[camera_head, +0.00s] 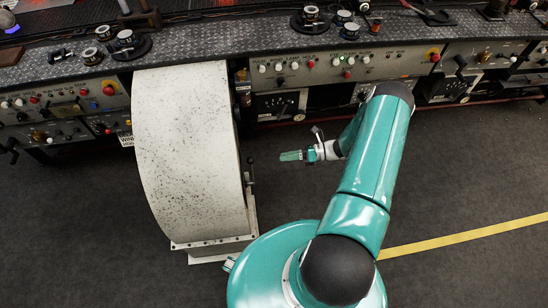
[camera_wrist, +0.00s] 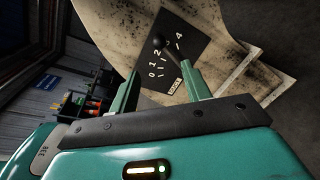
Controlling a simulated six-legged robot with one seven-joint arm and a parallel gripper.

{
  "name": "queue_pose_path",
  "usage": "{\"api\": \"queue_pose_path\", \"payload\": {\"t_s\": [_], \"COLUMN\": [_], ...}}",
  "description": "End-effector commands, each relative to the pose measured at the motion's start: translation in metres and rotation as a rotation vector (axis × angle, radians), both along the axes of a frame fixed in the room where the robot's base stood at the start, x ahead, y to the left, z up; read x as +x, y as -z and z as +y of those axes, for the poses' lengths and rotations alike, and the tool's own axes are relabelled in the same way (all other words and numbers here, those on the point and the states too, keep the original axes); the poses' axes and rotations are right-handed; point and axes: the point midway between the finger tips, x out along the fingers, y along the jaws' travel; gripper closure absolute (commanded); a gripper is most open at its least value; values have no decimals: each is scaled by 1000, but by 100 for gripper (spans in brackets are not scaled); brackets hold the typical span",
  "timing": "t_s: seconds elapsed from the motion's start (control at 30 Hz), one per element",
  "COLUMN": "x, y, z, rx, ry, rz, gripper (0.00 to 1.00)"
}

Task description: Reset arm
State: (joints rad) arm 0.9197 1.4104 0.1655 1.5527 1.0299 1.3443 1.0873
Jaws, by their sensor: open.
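A large pale, speckled mould drum (camera_head: 185,145) stands on a base in front of the console. A small dark lever (camera_head: 250,165) with a round knob sits on its right side. My gripper (camera_head: 282,156) is to the right of the lever, with a visible gap between them. In the wrist view, my gripper (camera_wrist: 160,67) is open, its two green fingers spread and nothing held between them. The lever's ball knob (camera_wrist: 158,42) shows beyond the fingertips, in front of a black plate (camera_wrist: 166,66) with white numbers. The lever's lower part is hard to make out.
The console (camera_head: 345,65), with knobs, buttons and lit lamps, runs along the back. A red-knobbed control group (camera_wrist: 90,103) shows at the left of the wrist view. A yellow floor line (camera_head: 465,236) crosses the right. The dark floor (camera_head: 470,170) is clear there.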

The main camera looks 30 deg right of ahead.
Motion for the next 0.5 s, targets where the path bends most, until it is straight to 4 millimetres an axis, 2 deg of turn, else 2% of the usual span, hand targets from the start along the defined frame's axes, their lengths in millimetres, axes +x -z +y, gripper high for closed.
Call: {"api": "queue_pose_path", "payload": {"t_s": [0.13, 0.5], "x": [-4, -4], "y": [-2, -2], "z": [-9, -10], "rx": [1, 1], "ry": [0, -1], "rz": [-1, 0], "gripper": [52, 52]}}
